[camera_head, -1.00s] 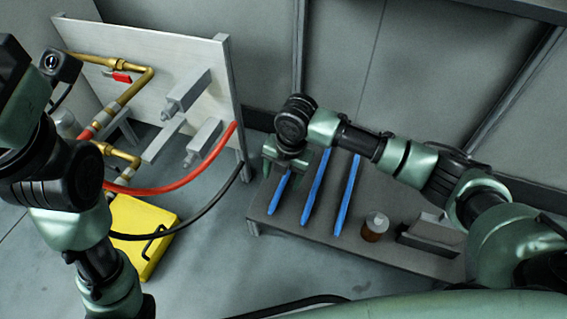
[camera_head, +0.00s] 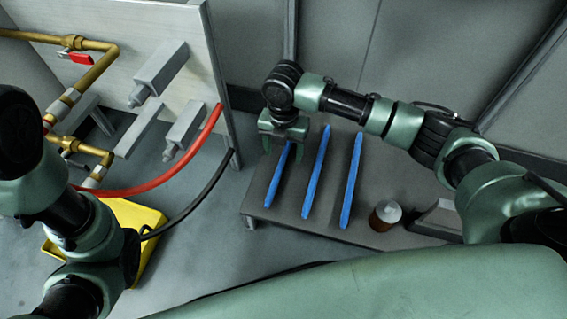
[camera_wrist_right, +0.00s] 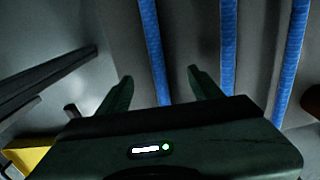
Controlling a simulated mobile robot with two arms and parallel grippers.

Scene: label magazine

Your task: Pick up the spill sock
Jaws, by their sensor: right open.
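Three long blue spill socks lie side by side on a low grey bench: the left one (camera_head: 279,178), the middle one (camera_head: 316,172) and the right one (camera_head: 351,180). My right gripper (camera_head: 283,150) is open and points down over the far end of the left sock. In the right wrist view, that sock (camera_wrist_right: 152,45) runs between the two open fingers (camera_wrist_right: 160,78), and nothing is gripped. The middle sock (camera_wrist_right: 228,45) and right sock (camera_wrist_right: 292,65) lie to the right of the fingers. My left arm shows at the left, but its gripper does not.
The bench (camera_head: 385,170) also holds a brown jar with a pale lid (camera_head: 385,215) and a grey box (camera_head: 436,219). At left stand a panel with brass pipes (camera_head: 95,65), a red hose (camera_head: 150,187) and a yellow case (camera_head: 133,217). A wall is behind the bench.

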